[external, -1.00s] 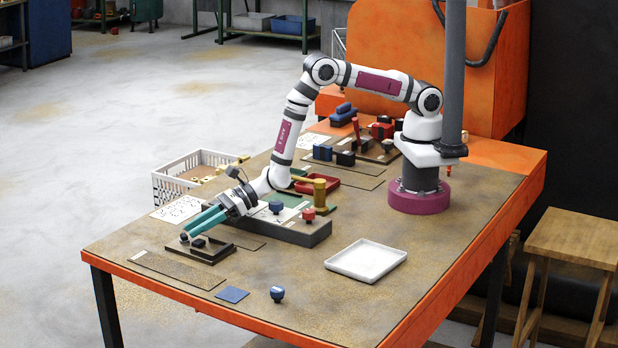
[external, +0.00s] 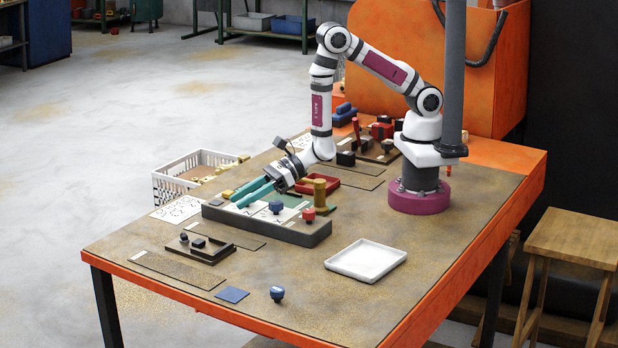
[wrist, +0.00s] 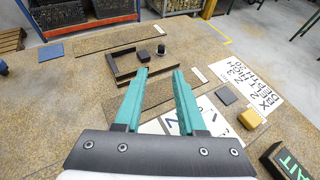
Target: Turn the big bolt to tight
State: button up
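My gripper (external: 246,192) has two teal fingers and hangs, tilted down, over the grey block (external: 290,236) with the pale top. In the wrist view its fingertips (wrist: 159,71) are apart with nothing between them. A blue knob (external: 276,207) and a red knob (external: 308,214) stand on the block's right part. A brass upright cylinder (external: 319,193) stands behind the red knob, with a bar pointing left from near its top. I cannot tell which of these is the big bolt, and no tight mark is readable.
A dark open frame (external: 214,252) with small dark pieces lies at front left. A white crate (external: 165,183) stands beyond the left edge. A red tray (external: 335,178) is behind.

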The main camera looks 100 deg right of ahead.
jog(key=shift+o, duration=0.4)
jog(key=w+a+r+n+g+y, duration=0.1)
jog(key=a+r+n+y, duration=0.2)
jog(key=a, duration=0.6)
jog(key=n+y, duration=0.2)
jog(key=n, duration=0.1)
jog(key=shift+w+r+g+y, duration=0.2)
jog(key=shift+g+y, duration=0.1)
jog(key=shift+g, duration=0.1)
jog(key=s+a+r+n+g+y, duration=0.2)
jog(key=a+n+g+y, duration=0.15)
jog(key=a+n, duration=0.35)
jog(key=n+g+h, duration=0.4)
jog(key=n+h, duration=0.7)
jog(key=n, duration=1.2)
send_near(188, 238)
jog(key=shift+t, duration=0.25)
jog(key=x, duration=0.7)
jog(key=shift+w+d+f, duration=0.2)
jog(key=shift+w+d, duration=0.05)
jog(key=shift+w, duration=0.1)
